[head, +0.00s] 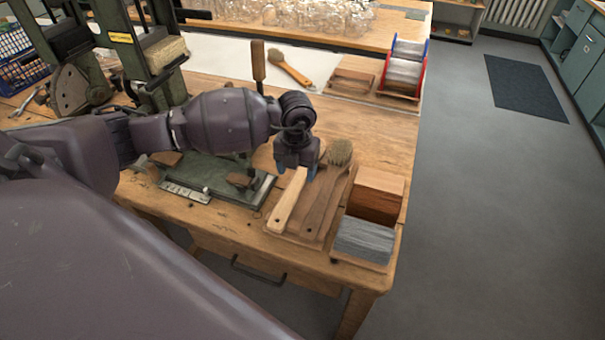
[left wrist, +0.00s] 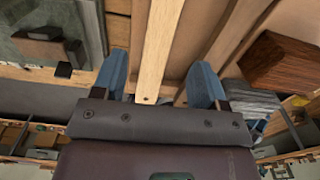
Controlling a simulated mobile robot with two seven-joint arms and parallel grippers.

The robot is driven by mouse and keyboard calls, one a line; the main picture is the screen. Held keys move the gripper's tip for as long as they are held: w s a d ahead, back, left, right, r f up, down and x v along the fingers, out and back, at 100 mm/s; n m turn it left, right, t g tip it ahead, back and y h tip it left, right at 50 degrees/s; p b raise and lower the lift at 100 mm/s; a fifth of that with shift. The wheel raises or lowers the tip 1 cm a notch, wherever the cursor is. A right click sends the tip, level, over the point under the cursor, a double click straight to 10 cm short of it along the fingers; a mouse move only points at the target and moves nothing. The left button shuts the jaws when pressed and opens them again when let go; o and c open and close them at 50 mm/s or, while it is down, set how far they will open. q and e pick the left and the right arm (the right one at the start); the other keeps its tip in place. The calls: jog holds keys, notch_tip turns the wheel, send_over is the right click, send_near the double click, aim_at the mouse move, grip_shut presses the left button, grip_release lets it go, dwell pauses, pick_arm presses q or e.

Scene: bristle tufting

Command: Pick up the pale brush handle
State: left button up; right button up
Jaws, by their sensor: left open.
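The pale brush handle (head: 287,203) lies on a wooden tray (head: 300,239) near the table's front edge, its narrow end with a small hole towards the front. My left gripper (head: 296,172) is above its far part, fingers pointing down. In the left wrist view, the pale handle (left wrist: 157,45) runs lengthwise between the two blue fingers of the open left gripper (left wrist: 160,82), with a gap on each side. The handle's far end is partly hidden by the gripper in the head view. My right gripper is not in view.
A darker brush handle (head: 319,205) lies just right of the pale one, with a bristled brush head (head: 340,152) behind. Brown bristle bundles (head: 377,193) and grey ones (head: 364,240) stand to the right. A green metal plate (head: 215,181) is on the left.

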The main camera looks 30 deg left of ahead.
aim_at(296, 184)
pick_arm(q)
notch_tip(296, 184, down, 4)
jog(key=shift+s+a+f, duration=0.1)
jog(key=shift+f, duration=0.15)
jog(key=shift+c, duration=0.3)
jog(key=c, duration=1)
jog(key=shift+r, duration=0.1)
